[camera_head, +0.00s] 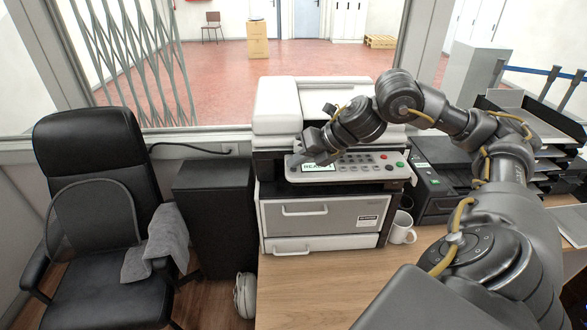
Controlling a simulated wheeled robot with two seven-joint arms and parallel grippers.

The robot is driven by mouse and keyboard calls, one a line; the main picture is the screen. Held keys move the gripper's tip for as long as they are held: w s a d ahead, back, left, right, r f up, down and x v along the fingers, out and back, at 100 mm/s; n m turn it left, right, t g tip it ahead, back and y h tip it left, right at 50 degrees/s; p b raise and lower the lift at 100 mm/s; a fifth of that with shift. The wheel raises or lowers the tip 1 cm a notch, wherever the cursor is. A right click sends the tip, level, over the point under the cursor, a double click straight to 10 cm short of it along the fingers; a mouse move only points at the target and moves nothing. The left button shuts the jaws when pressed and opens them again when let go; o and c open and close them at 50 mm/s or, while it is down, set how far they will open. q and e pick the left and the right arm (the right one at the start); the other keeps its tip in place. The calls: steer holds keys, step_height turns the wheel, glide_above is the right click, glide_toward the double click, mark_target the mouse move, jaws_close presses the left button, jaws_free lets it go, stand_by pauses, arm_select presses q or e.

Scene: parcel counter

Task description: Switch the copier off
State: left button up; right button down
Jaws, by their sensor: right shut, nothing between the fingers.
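The copier (318,220) is a white and grey machine on the wooden counter, with its lid down. Its control panel (350,172) faces me, with rows of grey keys and a red and a green button at the right end. A small green display (318,166) at the panel's left is lit, with letters starting "REA". My right gripper (294,161) is shut and empty, at the left end of the panel beside the display. I cannot tell whether it touches the panel. My right arm hides part of the copier's top. My left gripper is not in view.
A white mug (402,228) stands right of the copier, near a black printer (440,185). Black trays (550,165) stand farther right. A black chair (95,190) with a grey towel (160,245) is at left. The front counter (310,295) is clear.

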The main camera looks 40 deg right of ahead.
steer(key=shift+f, duration=0.15)
steer(key=shift+r+p, duration=0.55)
steer(key=shift+r, duration=0.15)
step_height(320, 180, up, 6)
steer(key=p, duration=0.5)
steer(key=shift+p, duration=0.3)
stand_by(0.3)
